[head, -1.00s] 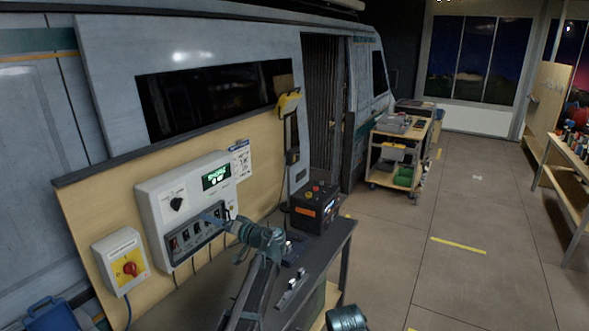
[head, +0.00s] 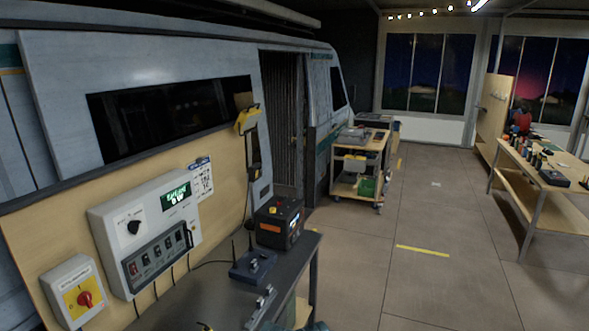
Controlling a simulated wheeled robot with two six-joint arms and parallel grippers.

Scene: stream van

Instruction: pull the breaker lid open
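The breaker box is a white control unit (head: 112,222) on the wooden board at the left in the head view. Its dark breaker panel (head: 128,268) holds a row of several small switches. A green display (head: 176,195) is lit above it, beside a black knob (head: 134,227). I cannot make out whether a clear lid covers the switches, or whether it is open or shut. No gripper touches the unit. Neither gripper can be made out; only small bits of my arms show at the bottom edge.
A red rotary switch on a yellow plate (head: 85,299) is left of the unit. The dark bench (head: 225,292) carries a device with antennas (head: 252,267) and a black-orange box (head: 279,224). A tool trolley (head: 345,165) stands further back. The floor to the right is mostly clear.

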